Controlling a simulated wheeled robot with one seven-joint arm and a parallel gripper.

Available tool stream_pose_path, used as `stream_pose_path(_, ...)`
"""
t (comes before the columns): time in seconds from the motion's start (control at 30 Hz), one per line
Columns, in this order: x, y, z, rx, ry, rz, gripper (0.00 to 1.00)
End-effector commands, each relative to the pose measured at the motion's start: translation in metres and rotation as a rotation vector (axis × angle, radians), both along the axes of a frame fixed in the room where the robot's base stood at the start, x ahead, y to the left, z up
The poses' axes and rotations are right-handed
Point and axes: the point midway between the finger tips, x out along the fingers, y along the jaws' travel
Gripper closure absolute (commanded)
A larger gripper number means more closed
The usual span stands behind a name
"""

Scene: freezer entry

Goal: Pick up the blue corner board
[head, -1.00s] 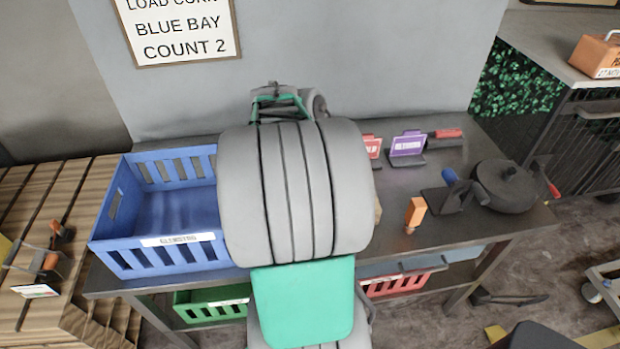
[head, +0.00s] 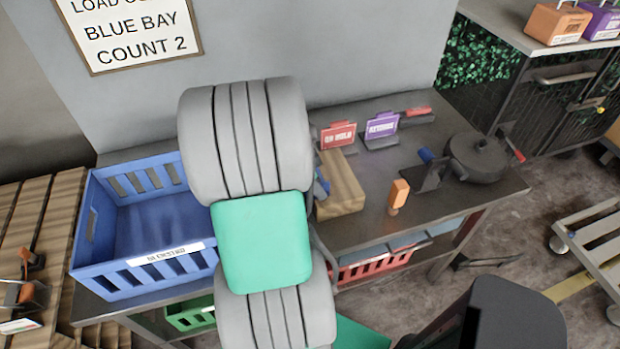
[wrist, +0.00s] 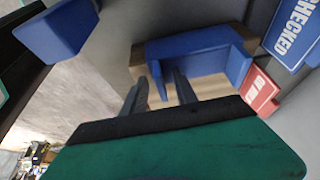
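The blue corner board is an L-shaped blue piece (wrist: 190,54) ahead of my gripper in the wrist view. It lies against a pale wooden block. In the head view only a small blue part of it (head: 322,182) shows at the left edge of the wooden block (head: 345,186); my arm hides the rest. My gripper is hidden behind my arm in the head view.
A blue crate (head: 150,225) stands left on the table. A red sign (head: 339,135) and a purple sign (head: 382,125) stand behind the block. An orange-topped item (head: 399,193), a blue-handled black item (head: 432,172) and a round dark pot (head: 476,158) are to the right.

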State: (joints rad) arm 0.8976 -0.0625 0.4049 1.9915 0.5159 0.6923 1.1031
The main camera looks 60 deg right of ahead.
Motion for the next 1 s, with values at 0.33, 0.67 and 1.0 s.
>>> stream_pose_path(0.33, 0.0001, 0.0000, 0.0004, 0.000, 0.000, 0.000, 0.93)
stream_pose_path(0.67, 0.0001, -0.0001, 0.0005, 0.000, 0.000, 0.000, 1.00)
stream_pose_path(1.0, 0.0003, -0.0001, 0.0008, -0.001, -0.001, 0.000, 1.00)
